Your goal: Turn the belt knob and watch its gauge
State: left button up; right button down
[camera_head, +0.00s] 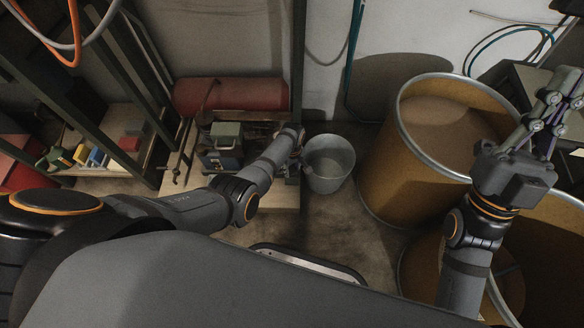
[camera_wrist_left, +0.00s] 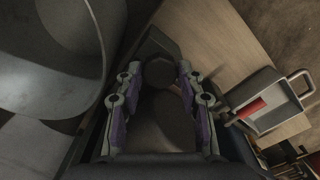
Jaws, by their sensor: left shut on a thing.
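My left gripper (camera_head: 294,140) reaches in to the right end of a small machine on a low wooden board, beside a metal bucket. In the left wrist view its two fingers (camera_wrist_left: 162,95) are shut on a dark rounded piece (camera_wrist_left: 160,75) that looks like the knob. The hand hides most of this piece in the head view. I cannot make out a gauge face or reading in either view. My right gripper (camera_head: 553,112) is raised at the far right over the drums, its fingers apart and empty.
The grey metal bucket (camera_head: 328,163) stands right of the machine. Big brown drums (camera_head: 440,140) fill the right side. A red cylinder (camera_head: 230,95) lies behind the machine. A dark rack and a shelf with colored blocks (camera_head: 97,157) are left.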

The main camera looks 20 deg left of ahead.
aim_at(292, 170)
pick_arm(q)
jog(key=o, duration=1.2)
notch_tip(292, 170, up, 12)
dwell(0.9)
